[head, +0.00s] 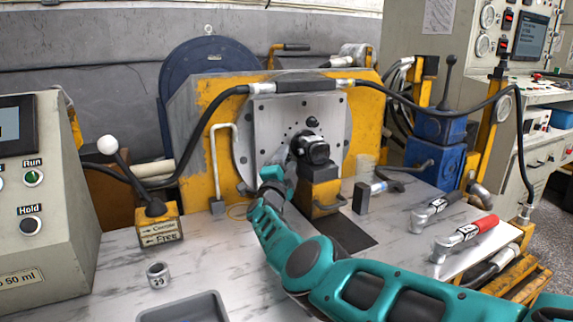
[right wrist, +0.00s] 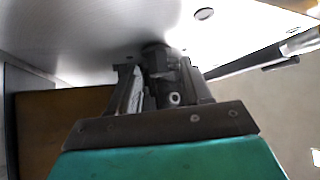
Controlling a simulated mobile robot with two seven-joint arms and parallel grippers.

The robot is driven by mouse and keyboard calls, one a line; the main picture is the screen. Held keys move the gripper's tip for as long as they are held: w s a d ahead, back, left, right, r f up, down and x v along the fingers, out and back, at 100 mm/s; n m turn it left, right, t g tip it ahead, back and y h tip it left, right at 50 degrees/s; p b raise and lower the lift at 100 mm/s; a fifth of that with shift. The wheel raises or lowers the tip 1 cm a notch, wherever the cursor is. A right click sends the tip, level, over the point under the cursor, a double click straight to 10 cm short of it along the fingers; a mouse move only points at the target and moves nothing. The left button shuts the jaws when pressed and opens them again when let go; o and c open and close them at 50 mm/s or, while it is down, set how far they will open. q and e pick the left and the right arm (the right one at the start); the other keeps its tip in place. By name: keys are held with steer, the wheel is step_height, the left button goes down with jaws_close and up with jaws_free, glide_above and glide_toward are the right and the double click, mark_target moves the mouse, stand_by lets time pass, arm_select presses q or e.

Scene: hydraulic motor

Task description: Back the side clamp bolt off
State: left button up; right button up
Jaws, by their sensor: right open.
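My right gripper (head: 283,178) is at the left side of the black hydraulic motor (head: 312,149), which sits at the yellow clamp block (head: 322,190) in front of the steel plate. Its fingertips are hard to make out in the head view. In the right wrist view the jaws of the right gripper (right wrist: 163,85) stand open, with a dark bolt-like part (right wrist: 160,62) between and beyond the fingers. This may be the side clamp bolt; I cannot tell whether the fingers touch it. My left gripper is not in view.
Torque wrenches (head: 465,238) lie on the bench at the right. A socket (head: 158,275) and grey tray (head: 185,308) are at the front left. A lever box (head: 158,225) stands behind them. A black hose (head: 213,122) arches over the plate.

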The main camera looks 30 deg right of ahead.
jaws_close()
steer(key=shift+f+n+t+b, duration=0.3)
steer(key=shift+n+t+b, duration=0.15)
steer(key=shift+b, duration=0.5)
steer(key=shift+r+n+t, duration=0.25)
steer(key=shift+n, duration=0.2)
steer(key=shift+r, duration=0.1)
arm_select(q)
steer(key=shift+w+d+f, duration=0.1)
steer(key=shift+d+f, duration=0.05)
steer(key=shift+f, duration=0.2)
arm_select(e)
steer(key=shift+n+t, duration=0.5)
steer(key=shift+n, duration=0.2)
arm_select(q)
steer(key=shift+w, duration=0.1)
arm_select(e)
jaws_free()
